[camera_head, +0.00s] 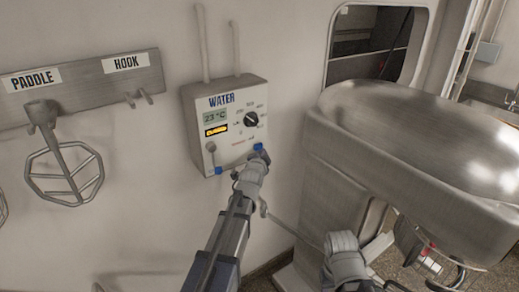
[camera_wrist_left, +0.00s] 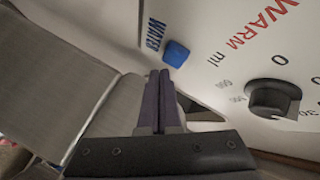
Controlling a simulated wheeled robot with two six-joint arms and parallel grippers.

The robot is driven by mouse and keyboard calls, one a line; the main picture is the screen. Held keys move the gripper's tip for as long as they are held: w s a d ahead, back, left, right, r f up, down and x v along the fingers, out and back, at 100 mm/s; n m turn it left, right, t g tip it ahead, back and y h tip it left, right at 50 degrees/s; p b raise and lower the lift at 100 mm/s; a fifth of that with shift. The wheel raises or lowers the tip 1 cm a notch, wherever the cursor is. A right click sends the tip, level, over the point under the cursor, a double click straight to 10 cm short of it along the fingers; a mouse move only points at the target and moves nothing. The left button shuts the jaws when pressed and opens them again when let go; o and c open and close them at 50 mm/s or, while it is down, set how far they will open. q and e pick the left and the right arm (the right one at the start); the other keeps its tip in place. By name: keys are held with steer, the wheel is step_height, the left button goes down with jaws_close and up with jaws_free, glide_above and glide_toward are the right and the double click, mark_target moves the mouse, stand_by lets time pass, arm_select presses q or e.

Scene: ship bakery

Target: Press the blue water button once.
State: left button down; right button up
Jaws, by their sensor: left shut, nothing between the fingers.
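The white water panel (camera_head: 233,92) hangs on the wall, with a temperature display, a yellow-lit display and a black dial. The blue water button (camera_head: 258,147) is at its lower right. In the left wrist view, the blue button (camera_wrist_left: 176,52) sits beside the word WATER. My left gripper (camera_wrist_left: 160,73) is shut and empty, its tips close to the button's lower left edge. I cannot tell whether they touch it. In the head view, my left gripper (camera_head: 254,157) is just below the button. My right arm shows at the bottom, its fingers not clear.
A dark dial (camera_wrist_left: 272,98) sits right of the button in the wrist view.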

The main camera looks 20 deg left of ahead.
arm_select(q)
steer(key=shift+w+a, duration=0.1)
steer(key=shift+w+a, duration=0.15)
steer(key=shift+a, duration=0.05)
steer(key=shift+w+a, duration=0.3)
steer(key=shift+a, duration=0.15)
stand_by(1.0)
steer(key=shift+s+d, duration=0.6)
steer(key=shift+d, duration=0.15)
steer(key=shift+s+d, duration=0.8)
steer(key=shift+d, duration=0.2)
steer(key=shift+s+d, duration=0.75)
steer(key=shift+d, duration=0.25)
steer(key=shift+f, duration=0.1)
